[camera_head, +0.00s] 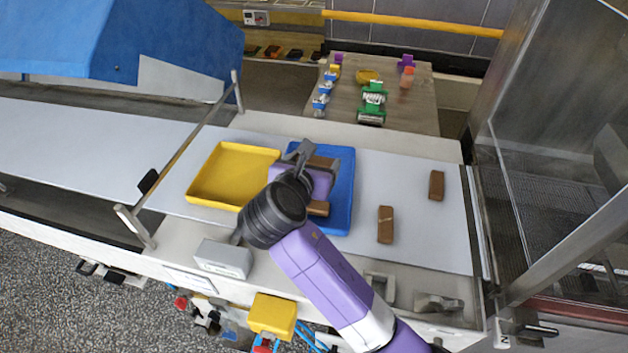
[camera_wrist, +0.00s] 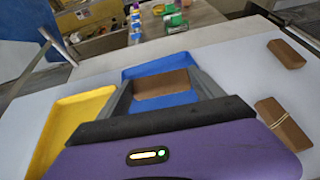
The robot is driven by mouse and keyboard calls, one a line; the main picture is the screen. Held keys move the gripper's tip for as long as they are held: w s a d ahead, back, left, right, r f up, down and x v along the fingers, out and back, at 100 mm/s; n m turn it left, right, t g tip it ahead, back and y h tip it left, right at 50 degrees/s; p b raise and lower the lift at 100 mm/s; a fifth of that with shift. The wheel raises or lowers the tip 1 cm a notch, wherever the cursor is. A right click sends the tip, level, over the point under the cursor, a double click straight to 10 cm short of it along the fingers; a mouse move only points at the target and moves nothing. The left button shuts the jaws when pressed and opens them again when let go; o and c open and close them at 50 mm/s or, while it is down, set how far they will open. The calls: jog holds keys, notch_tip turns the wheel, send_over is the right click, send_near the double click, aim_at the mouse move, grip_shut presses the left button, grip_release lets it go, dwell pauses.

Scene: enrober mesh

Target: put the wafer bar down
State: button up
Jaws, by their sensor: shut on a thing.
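A brown wafer bar (camera_wrist: 162,84) is between the two grey fingers of my gripper (camera_wrist: 163,90), which is shut on it. In the head view, my gripper (camera_head: 308,165) is over the blue tray (camera_head: 343,190), and part of a brown bar (camera_head: 323,162) shows at its far side. Whether the held bar touches the tray floor cannot be told. Another brown piece (camera_head: 318,208) shows at the near side of my gripper, mostly hidden by it. The blue tray also shows beyond the fingers in the wrist view (camera_wrist: 135,72).
An empty yellow tray (camera_head: 205,198) stands left of the blue one. Two brown bars lie on the pale surface to the right: one with pale lines (camera_head: 386,232), one plain (camera_head: 437,185). A wooden table (camera_head: 410,115) with small coloured items is behind. A metal-framed machine stands at right.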

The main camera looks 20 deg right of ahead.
jog(key=shift+f, duration=3.15)
jog(key=o, duration=1)
jog(key=shift+s, duration=0.1)
jog(key=v, duration=1.2)
jog(key=shift+f, duration=0.1)
